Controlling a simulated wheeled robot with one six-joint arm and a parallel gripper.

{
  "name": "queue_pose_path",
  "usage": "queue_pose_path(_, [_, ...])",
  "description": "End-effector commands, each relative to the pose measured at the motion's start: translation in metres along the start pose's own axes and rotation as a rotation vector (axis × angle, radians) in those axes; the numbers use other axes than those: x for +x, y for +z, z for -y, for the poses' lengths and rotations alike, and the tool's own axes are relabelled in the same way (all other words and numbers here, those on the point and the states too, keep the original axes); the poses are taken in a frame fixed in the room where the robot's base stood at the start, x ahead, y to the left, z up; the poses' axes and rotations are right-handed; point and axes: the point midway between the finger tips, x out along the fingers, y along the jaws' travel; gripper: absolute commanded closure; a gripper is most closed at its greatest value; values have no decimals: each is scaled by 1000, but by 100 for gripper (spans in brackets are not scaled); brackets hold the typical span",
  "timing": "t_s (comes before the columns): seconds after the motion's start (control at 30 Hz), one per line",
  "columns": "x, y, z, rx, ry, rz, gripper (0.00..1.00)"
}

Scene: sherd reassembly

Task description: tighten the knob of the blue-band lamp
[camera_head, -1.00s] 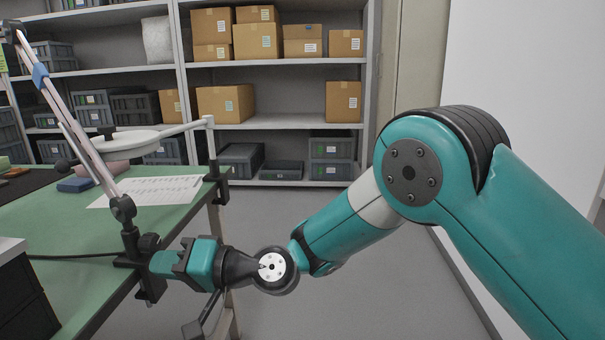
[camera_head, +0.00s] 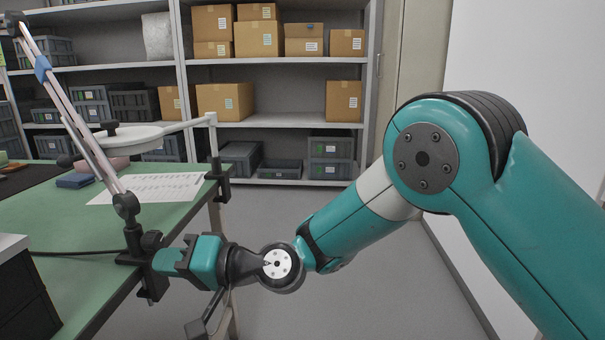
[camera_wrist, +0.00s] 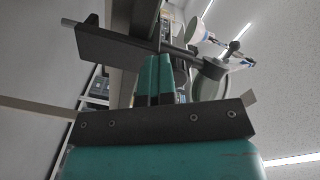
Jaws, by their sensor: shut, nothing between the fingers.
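The blue-band lamp stands at the near right edge of the green table, its slanted arm carrying a blue band (camera_head: 42,68) in the head view. Its black clamp (camera_head: 150,287) grips the table edge, with a dark round knob (camera_head: 152,241) just above. My gripper (camera_head: 158,262) points left, its tip right at the clamp and just below the knob. In the wrist view my teal fingers (camera_wrist: 156,80) are together, with nothing between them. A dark clamp plate (camera_wrist: 115,45) and a dark rounded part (camera_wrist: 214,70) lie beyond them. I cannot tell whether the fingers touch the clamp.
A white round lamp head (camera_head: 125,137) hangs over the green table (camera_head: 80,255). Paper sheets (camera_head: 150,188) and a blue block (camera_head: 75,181) lie on the table. A black drawer box (camera_head: 25,290) stands at the near left. Shelves with boxes are behind; the floor (camera_head: 350,290) is open.

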Motion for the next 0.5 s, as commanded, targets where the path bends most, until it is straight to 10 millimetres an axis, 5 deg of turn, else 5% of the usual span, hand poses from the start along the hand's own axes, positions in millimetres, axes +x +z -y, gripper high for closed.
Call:
queue_pose_path(0.03, [9,-4,30,-25,-63,0,100])
queue_pose_path(0.5, [5,4,26,-25,-61,1,100])
